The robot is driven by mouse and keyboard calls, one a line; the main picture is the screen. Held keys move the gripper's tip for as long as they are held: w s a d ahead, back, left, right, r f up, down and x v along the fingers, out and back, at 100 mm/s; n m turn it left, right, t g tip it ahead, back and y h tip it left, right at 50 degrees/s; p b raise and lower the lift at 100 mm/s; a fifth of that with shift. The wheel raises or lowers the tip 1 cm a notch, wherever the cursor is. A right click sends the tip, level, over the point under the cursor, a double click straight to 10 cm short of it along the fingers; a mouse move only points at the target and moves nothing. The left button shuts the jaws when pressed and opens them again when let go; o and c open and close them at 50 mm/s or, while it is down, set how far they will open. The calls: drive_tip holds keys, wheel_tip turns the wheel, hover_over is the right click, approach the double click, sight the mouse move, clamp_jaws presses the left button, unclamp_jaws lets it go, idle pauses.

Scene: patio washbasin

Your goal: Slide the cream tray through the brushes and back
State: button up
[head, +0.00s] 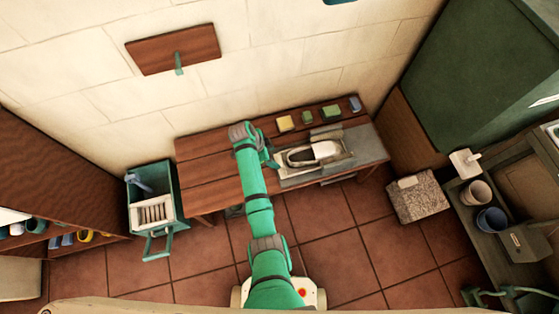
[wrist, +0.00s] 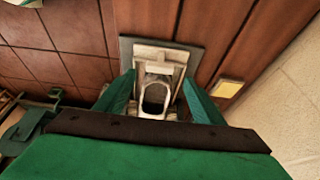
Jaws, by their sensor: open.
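The cream tray (head: 291,172) sits on the wooden bench and carries a white shoe-like item (head: 326,149) with a dark opening. Greyish bars that look like the brushes (head: 326,132) flank it; bristles are too small to make out. My gripper (head: 272,159) is at the tray's left end. In the wrist view, my gripper (wrist: 158,78) is open, with one green finger on each side of the tray's near end. The cream tray (wrist: 160,54) and the shoe-like item's opening (wrist: 155,97) lie between and beyond the fingers. I cannot tell whether the fingers touch the tray.
A yellow block (head: 285,123), green blocks (head: 331,112) and a small blue item (head: 355,104) line the bench's back. A green basin (head: 157,205) stands left, a speckled block (head: 417,198) right. The bench's left part (head: 205,168) is clear.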

sight(279, 161)
drive_tip(key=x, duration=0.7)
drive_tip(key=shift+w+d+f, duration=0.1)
drive_tip(key=shift+f, duration=0.3)
